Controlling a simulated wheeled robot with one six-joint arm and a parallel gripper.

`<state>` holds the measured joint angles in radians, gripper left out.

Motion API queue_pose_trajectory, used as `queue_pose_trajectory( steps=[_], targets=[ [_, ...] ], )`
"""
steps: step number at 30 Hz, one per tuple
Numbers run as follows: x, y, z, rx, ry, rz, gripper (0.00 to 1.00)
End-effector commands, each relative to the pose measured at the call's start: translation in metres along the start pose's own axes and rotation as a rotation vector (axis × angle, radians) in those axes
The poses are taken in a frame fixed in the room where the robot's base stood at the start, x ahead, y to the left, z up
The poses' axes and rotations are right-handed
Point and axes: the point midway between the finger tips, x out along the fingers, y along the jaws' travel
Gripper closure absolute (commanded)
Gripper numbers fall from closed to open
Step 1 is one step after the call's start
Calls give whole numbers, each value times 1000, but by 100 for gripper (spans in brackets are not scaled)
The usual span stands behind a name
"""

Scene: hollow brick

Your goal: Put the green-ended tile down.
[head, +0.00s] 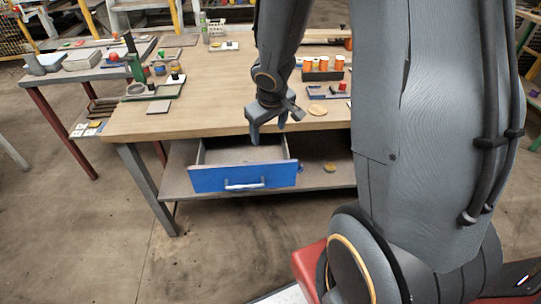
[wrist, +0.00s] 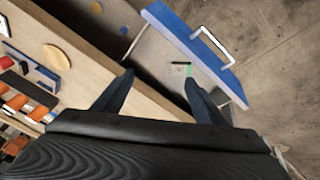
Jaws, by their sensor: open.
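My gripper (head: 268,132) is over the open drawer at the table's front edge. In the wrist view my gripper (wrist: 159,76) has its two fingers wide apart with nothing between them. The drawer (head: 243,178) has a blue front with a pale handle and is pulled out; it also shows in the wrist view (wrist: 200,52). A small tile (wrist: 182,68) with dark and light parts and a green end lies inside the drawer, below and apart from my fingers, nearer the right one. I cannot make the tile out in the head view.
The wooden table (head: 215,95) holds an orange-cylinder rack (head: 322,70), a round wooden disc (head: 317,109) and a tray (head: 155,88) with a green stand. A lower shelf (head: 325,181) runs beside the drawer. Open floor lies in front.

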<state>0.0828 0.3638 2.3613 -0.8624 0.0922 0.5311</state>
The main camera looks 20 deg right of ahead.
Motion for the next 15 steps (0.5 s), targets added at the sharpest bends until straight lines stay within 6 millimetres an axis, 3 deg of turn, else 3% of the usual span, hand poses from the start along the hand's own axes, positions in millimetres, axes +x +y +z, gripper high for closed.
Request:
queue_pose_trajectory(
  steps=[1, 6, 9, 15],
  targets=[
    [-17, -2, 11, 31, -26, 15, 35],
    [-63, -25, 61, 134, -154, -1, 35],
    [-85, -46, 86, 177, -215, -46, 35],
    [-108, -74, 111, 222, -276, -124, 35]
  ],
)
